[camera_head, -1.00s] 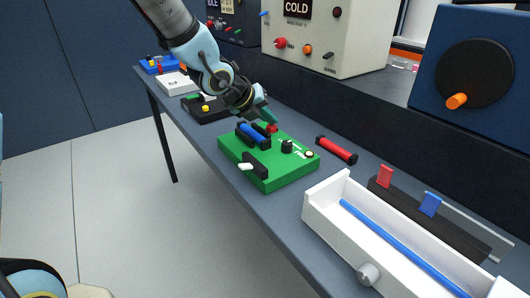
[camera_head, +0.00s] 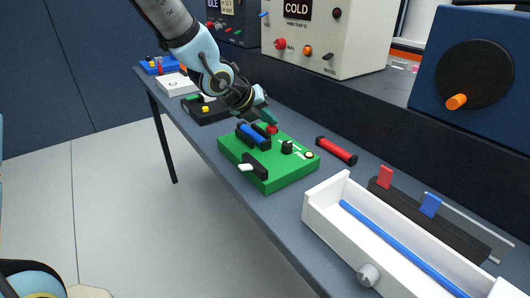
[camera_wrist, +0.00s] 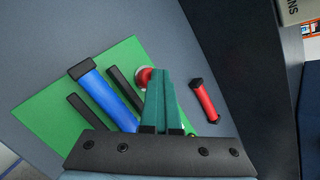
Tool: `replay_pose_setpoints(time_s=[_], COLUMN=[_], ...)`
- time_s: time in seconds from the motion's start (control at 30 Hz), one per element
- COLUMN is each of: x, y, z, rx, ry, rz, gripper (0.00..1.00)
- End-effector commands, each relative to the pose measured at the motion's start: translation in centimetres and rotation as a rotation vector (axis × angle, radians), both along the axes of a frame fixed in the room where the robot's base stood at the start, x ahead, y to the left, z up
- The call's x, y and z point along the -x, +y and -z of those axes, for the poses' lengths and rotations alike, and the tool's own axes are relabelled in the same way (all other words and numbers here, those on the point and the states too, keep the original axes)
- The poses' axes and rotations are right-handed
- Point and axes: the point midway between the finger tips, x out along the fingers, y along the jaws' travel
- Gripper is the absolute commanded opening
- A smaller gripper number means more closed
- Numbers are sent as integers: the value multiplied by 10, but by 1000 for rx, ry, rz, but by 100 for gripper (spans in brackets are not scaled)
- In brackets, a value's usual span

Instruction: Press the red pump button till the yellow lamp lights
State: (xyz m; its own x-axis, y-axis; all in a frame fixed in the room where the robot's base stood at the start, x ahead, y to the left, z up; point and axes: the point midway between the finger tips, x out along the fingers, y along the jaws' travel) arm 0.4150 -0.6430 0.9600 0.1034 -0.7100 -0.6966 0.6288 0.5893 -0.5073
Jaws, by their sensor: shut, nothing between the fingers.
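The green board (camera_head: 285,178) lies on the bench and carries the red button (camera_head: 271,128) near its far edge. In the wrist view the button (camera_wrist: 143,77) shows beside my fingers, partly hidden by them. My gripper (camera_head: 266,117) is shut and empty, its green fingertips just above the button, with a small gap in the head view. A small pale yellow round lamp (camera_head: 309,155) sits at the board's right corner; I cannot tell whether it is lit.
A white open tray (camera_head: 316,207) stands to the right. A cream COLD cabinet (camera_head: 350,50) stands behind.

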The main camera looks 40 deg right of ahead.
Motion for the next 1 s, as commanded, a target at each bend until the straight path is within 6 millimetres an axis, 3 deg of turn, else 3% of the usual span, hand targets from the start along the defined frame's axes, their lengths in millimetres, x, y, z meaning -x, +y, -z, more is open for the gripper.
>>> replay_pose_setpoints(time_s=[1.0], x=[0], y=[1], z=[11], rx=[-5], ry=[2], rz=[0], gripper=[0])
